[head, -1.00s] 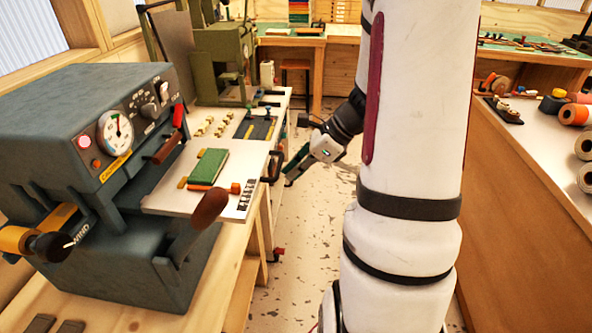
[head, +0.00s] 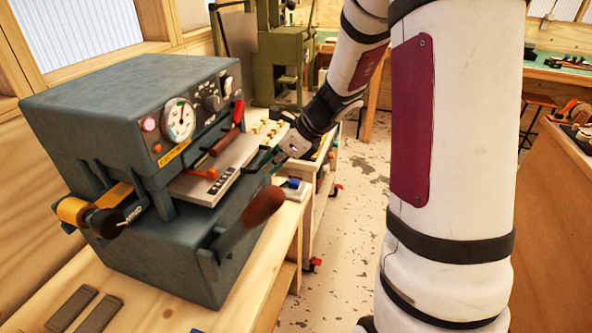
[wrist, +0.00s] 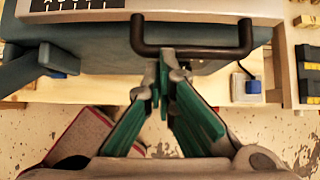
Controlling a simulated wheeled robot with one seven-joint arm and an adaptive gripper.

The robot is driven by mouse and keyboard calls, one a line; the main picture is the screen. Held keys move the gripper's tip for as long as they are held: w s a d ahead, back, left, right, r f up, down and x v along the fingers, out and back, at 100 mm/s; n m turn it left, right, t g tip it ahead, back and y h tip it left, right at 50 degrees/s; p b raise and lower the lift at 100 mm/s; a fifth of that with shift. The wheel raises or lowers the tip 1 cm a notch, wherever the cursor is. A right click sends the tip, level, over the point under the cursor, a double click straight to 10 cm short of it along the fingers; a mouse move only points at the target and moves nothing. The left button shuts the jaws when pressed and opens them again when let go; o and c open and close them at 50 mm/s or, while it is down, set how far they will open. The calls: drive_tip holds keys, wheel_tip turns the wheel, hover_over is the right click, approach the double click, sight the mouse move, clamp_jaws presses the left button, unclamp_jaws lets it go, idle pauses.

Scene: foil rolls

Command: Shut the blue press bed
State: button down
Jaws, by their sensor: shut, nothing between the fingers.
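The blue-grey press (head: 110,105) stands on a wooden bench at the left of the head view. Its pale flat bed (head: 205,188) sticks out a little from the slot in the front, below the gauge. The bed's front edge shows at the top of the wrist view (wrist: 215,8), with a black bar handle (wrist: 205,53) on it. My gripper (head: 266,158) is at the handle, seen from the right side. In the wrist view its green fingers (wrist: 161,72) are shut and empty, with their tips at the middle of the bar. I cannot tell whether they touch it.
A wooden-knobbed lever (head: 262,207) juts from the press front below the bed. A roller with a black knob (head: 105,220) sits at the left. A green machine (head: 285,60) stands behind. Open floor (head: 340,245) lies right of the bench.

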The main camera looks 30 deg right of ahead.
drive_tip(key=shift+w+a, duration=1.2)
drive_tip(key=shift+w, duration=0.3)
drive_tip(key=shift+s+d, duration=0.1)
